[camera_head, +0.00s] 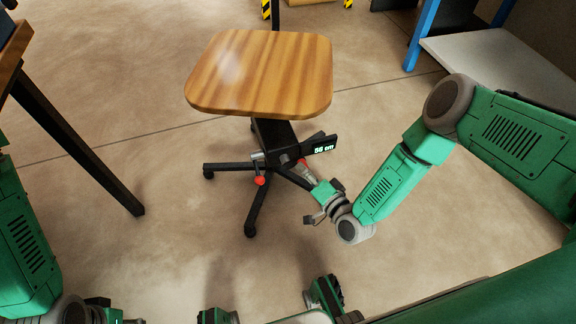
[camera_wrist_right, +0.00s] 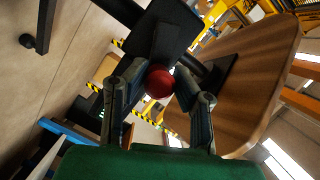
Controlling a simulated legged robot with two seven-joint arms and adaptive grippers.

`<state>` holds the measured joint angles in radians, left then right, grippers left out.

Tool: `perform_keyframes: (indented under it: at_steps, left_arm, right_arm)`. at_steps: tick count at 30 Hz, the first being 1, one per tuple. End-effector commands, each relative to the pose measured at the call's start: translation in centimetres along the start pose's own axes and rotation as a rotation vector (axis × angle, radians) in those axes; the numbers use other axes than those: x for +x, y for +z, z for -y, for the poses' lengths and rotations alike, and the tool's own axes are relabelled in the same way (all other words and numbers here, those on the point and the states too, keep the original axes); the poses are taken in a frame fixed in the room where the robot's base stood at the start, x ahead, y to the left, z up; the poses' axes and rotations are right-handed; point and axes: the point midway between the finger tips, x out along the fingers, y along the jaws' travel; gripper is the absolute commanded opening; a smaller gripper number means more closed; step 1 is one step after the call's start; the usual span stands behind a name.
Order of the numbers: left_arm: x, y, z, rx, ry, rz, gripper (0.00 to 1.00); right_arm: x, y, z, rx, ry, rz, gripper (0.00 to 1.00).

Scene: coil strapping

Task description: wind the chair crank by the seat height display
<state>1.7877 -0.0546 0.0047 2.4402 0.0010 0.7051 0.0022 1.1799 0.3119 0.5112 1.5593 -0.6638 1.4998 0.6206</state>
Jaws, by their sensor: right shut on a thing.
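The chair has a wooden seat (camera_head: 262,72) on a dark base with casters. Under the seat, the dark seat height display (camera_head: 320,146) seems to read 56 cm in green. My right gripper (camera_head: 305,170) is beside the display, shut on the crank's red knob, which it largely hides in the head view. In the right wrist view the red knob (camera_wrist_right: 158,83) sits between the two fingers (camera_wrist_right: 158,92). A second red-tipped lever (camera_head: 260,180) hangs to the left of it, clear of the gripper. My left gripper (camera_head: 118,314) is at the lower left edge, cut off; its jaws are unclear.
A table with a dark leg (camera_head: 80,143) stands at the left. A grey surface with a blue post (camera_head: 421,35) is at the upper right. Yellow-black striped markers (camera_head: 266,9) are at the back. The floor between the table and the chair is clear.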

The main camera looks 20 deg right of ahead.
Motion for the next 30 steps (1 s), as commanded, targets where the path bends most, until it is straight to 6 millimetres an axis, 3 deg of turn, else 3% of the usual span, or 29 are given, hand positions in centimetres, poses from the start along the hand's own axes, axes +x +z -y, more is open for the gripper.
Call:
perform_keyframes:
  at_steps: [4,14,22,30]
  left_arm:
    - [-0.2,-0.1,0.0,0.000,0.000,-0.001,0.40]
    - [-0.2,-0.1,0.0,0.000,0.000,-0.001,0.40]
    - [-0.2,-0.1,0.0,0.000,0.000,-0.001,0.40]
    - [-0.2,-0.1,0.0,0.000,0.000,-0.001,0.40]
  right_arm:
    - [-0.1,0.1,-0.6,0.112,-0.030,0.003,0.00]
    - [-0.1,0.1,-0.6,0.145,-0.042,0.003,0.00]
    - [0.0,0.3,-1.5,0.379,-0.115,0.001,0.00]
    - [0.0,0.3,-1.5,0.401,-0.121,0.002,0.00]
